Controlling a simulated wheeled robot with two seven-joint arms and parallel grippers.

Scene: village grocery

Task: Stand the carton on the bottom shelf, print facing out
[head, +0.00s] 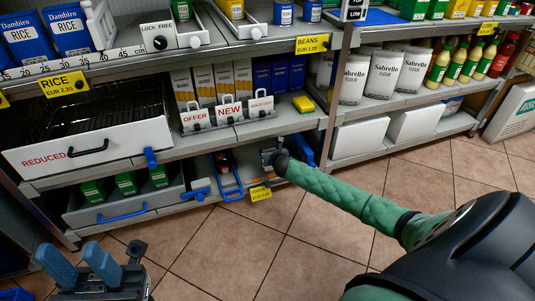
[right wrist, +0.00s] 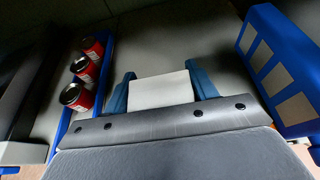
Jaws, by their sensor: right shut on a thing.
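The carton (right wrist: 160,91) shows in the right wrist view as a pale block, its near face plain. My right gripper (right wrist: 160,78) is shut on it, with a blue finger against each side. In the head view my right gripper (head: 272,154) reaches into the bottom shelf (head: 205,203) bay; the carton is mostly hidden there. I cannot tell whether its base touches the shelf or where its print faces. My left gripper (head: 88,264) is low at the left, its blue fingers apart and empty, away from the shelves.
A blue-railed tray (right wrist: 98,95) with red cans (right wrist: 82,68) lies left of the carton. A drawer of green packs (head: 115,205) is further left. The tiled floor in front is clear.

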